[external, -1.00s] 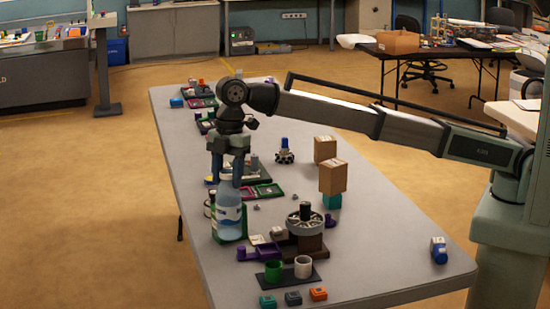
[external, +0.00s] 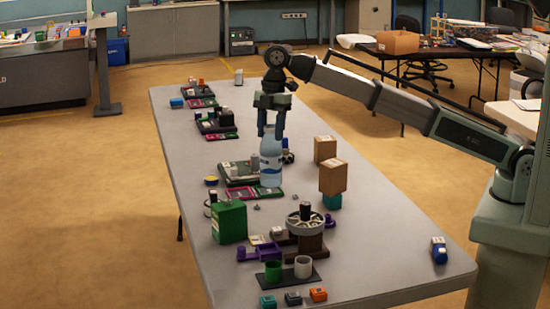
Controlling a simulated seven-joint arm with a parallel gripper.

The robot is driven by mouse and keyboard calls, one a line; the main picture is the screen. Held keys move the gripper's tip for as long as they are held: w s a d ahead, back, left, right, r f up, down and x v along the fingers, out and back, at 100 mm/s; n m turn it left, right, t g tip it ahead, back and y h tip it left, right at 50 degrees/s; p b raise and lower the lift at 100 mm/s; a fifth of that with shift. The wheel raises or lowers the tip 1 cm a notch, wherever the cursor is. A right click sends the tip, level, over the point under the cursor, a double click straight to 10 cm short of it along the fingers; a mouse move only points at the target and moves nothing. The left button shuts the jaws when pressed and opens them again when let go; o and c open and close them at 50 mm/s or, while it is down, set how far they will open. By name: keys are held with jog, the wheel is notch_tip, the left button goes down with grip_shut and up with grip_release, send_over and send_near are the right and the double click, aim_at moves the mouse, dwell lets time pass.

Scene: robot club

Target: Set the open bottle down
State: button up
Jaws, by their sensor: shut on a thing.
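A clear, bluish plastic bottle (external: 271,167) with a pale label hangs upright from my gripper (external: 270,128) over the middle of the grey table (external: 355,258). My gripper points down and is shut on the bottle's upper part. The fingers hide the bottle's neck and mouth, so I cannot tell whether a cap is on. The bottle's base overlaps the right end of a magenta and green tray (external: 242,194) in this view. I cannot tell whether the base touches anything or hangs just above.
A green box (external: 230,222) stands at the front left. Stacked cardboard boxes (external: 333,177) stand to the right of the bottle. A wheel on a brown stand (external: 306,222) and a cup rack (external: 288,277) are nearer. The table's right front is mostly clear.

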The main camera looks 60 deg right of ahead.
jog(key=d, duration=0.5)
notch_tip(320, 180, down, 15)
jog(key=shift+s+a, duration=0.15)
jog(key=shift+a, duration=0.05)
dwell(0.4)
jog(key=shift+f, duration=0.2)
jog(key=o, duration=1.3)
jog(key=shift+r, duration=0.1)
notch_tip(320, 180, up, 12)
jog(key=d, duration=0.1)
jog(key=shift+d, duration=0.4)
